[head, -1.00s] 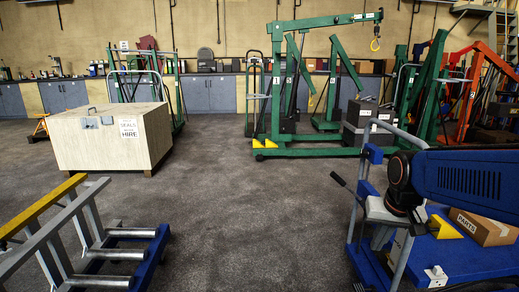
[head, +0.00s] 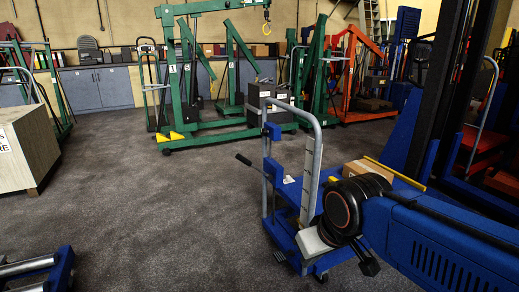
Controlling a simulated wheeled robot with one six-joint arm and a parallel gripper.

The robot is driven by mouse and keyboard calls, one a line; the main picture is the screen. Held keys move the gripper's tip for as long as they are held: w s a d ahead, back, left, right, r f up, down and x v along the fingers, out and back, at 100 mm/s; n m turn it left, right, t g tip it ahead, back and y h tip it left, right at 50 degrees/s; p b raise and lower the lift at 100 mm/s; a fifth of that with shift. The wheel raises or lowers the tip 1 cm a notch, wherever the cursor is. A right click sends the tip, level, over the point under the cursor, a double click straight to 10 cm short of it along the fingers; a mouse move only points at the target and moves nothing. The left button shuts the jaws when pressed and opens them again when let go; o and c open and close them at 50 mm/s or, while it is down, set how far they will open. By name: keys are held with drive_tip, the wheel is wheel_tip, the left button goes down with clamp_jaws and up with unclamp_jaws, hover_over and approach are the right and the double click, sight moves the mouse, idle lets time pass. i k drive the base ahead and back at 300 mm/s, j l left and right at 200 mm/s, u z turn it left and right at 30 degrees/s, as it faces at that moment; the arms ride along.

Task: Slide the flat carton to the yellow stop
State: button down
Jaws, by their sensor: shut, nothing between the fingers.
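A brown flat carton (head: 368,171) lies on the blue deck of the wheeled trolley, just beyond my arm. My arm hides its lower right part and much of the deck. A thin yellow bar (head: 397,174) runs slantwise right behind the carton; I take it for the yellow stop. Whether carton and bar touch cannot be told. My blue arm with its black joint reaches in from the right, in front of the trolley. No gripper fingers can be made out.
A wooden crate (head: 22,150) stands at far left. Green engine hoists (head: 215,130) line the back. The dark floor between is clear.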

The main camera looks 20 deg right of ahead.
sight(355, 168)
drive_tip(key=z, duration=1.35)
drive_tip(key=i+l+u, duration=0.1)
drive_tip(key=u, duration=0.25)
drive_tip(key=i+l+u, duration=0.2)
drive_tip(key=u, duration=0.15)
drive_tip(key=i+l+u, duration=0.15)
drive_tip(key=u, duration=0.2)
drive_tip(key=i+l, duration=0.15)
drive_tip(key=l, duration=0.2)
drive_tip(key=i+l+u, duration=0.1)
drive_tip(key=l, duration=0.3)
drive_tip(key=i+l, duration=0.25)
drive_tip(key=l, duration=0.15)
drive_tip(key=i+l+u, duration=0.15)
drive_tip(key=l, duration=0.2)
drive_tip(key=i+l, duration=0.1)
drive_tip(key=l, duration=0.3)
drive_tip(key=i+l+u, duration=0.1)
drive_tip(key=l, duration=0.3)
drive_tip(key=i, duration=0.05)
